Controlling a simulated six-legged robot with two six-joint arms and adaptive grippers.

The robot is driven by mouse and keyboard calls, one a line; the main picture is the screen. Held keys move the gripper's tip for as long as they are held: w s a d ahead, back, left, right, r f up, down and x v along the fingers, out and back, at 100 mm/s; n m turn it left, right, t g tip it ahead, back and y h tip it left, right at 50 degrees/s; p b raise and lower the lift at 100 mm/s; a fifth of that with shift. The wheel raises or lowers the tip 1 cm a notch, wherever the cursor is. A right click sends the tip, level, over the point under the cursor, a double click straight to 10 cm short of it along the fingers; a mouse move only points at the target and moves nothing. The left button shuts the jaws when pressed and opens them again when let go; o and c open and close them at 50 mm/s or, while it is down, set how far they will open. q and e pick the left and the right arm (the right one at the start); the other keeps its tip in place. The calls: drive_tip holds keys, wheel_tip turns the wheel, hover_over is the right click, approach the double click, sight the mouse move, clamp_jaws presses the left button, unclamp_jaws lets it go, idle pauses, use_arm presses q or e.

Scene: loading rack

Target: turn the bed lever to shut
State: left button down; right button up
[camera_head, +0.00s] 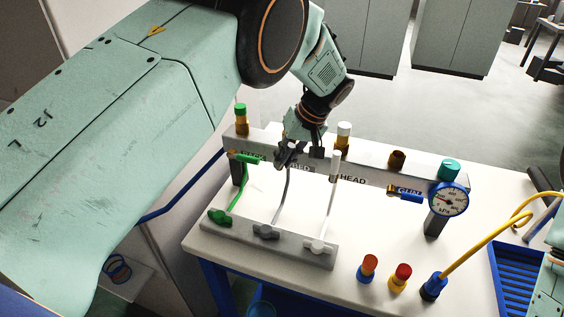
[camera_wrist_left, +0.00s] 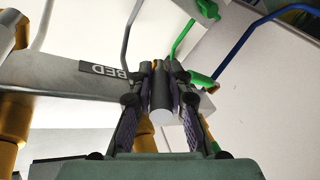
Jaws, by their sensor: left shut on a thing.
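A grey manifold bar (camera_head: 372,176) stands on a white table with labelled valves. The BED label (camera_head: 299,167) is partly hidden behind my left gripper (camera_head: 290,152); it shows clearly in the left wrist view (camera_wrist_left: 104,71). My left gripper (camera_wrist_left: 162,92) is shut on a grey cylindrical handle, the bed lever (camera_wrist_left: 162,116), whose round end faces the wrist camera. My fingers hide how the lever sits on its valve, so its angle is hard to tell. My right gripper is out of view.
A green lever (camera_head: 246,158) is close left of my gripper. A white lever (camera_head: 335,166) stands upright at HEAD. A blue lever (camera_head: 407,196) and a gauge (camera_head: 448,199) are further right. Hoses run to a grey front block (camera_head: 290,244). Red-capped fittings (camera_head: 400,280) stand in front.

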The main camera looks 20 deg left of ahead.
use_arm(q)
drive_tip(key=shift+d+y+b, duration=0.15)
drive_tip(key=shift+y+b, duration=0.25)
drive_tip(key=shift+y, duration=0.2)
drive_tip(key=c, duration=1.3)
unclamp_jaws()
drive_tip(key=shift+w+f, duration=0.1)
wheel_tip(320, 180, up, 10)
drive_tip(key=shift+r, duration=0.1)
